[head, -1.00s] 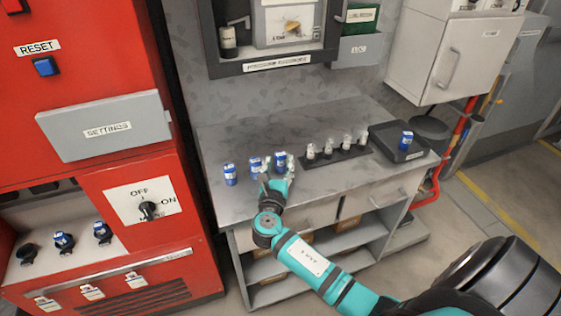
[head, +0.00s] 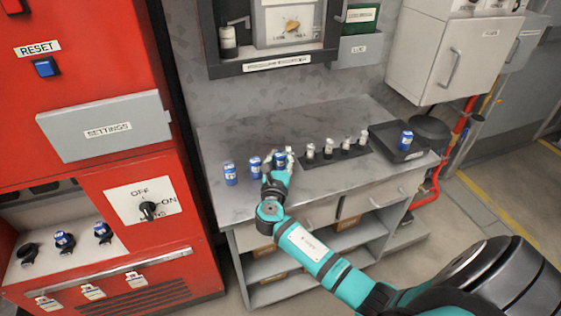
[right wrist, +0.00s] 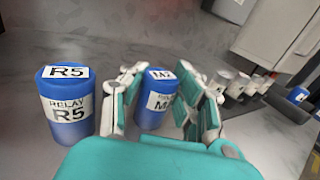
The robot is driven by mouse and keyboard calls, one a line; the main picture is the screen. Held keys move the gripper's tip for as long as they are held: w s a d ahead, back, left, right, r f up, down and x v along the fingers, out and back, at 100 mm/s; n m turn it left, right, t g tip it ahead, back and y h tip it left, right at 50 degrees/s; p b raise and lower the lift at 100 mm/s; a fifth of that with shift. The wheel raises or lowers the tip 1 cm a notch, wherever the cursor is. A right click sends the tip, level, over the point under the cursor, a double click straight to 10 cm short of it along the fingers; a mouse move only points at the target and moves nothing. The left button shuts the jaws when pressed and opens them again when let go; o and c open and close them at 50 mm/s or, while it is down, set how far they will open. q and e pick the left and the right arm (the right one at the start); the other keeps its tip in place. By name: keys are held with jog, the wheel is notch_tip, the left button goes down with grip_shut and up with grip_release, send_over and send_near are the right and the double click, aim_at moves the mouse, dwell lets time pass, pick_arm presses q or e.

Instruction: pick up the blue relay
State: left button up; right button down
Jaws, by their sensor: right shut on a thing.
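Three blue relays stand in a row on the grey counter. The leftmost relay (head: 230,174) and the middle relay (head: 255,165) stand free. My right gripper (head: 278,163) is around the rightmost relay (head: 280,157). In the right wrist view, the relay labelled M2 (right wrist: 153,98) is upright between the fingers of my right gripper (right wrist: 160,100), which is shut on it. The relay labelled R5 (right wrist: 68,105) stands just left of the left finger. I cannot tell whether the held relay is off the counter. My left gripper is not in view.
A dark rack of small silver-topped parts (head: 338,150) lies right of the relays. A black tray (head: 420,153) holds another blue relay (head: 405,140). The red cabinet (head: 100,60) stands left. The counter's front left (head: 228,205) is clear.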

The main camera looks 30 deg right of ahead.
aim_at(280, 154)
jog(key=shift+r, duration=0.15)
jog(key=shift+r, duration=0.6)
notch_tip(280, 154, up, 2)
jog(key=shift+r, duration=0.25)
jog(key=s+d+r+v, duration=0.1)
jog(key=s+d+v, duration=0.1)
jog(key=v, duration=1.3)
jog(key=shift+s, duration=0.3)
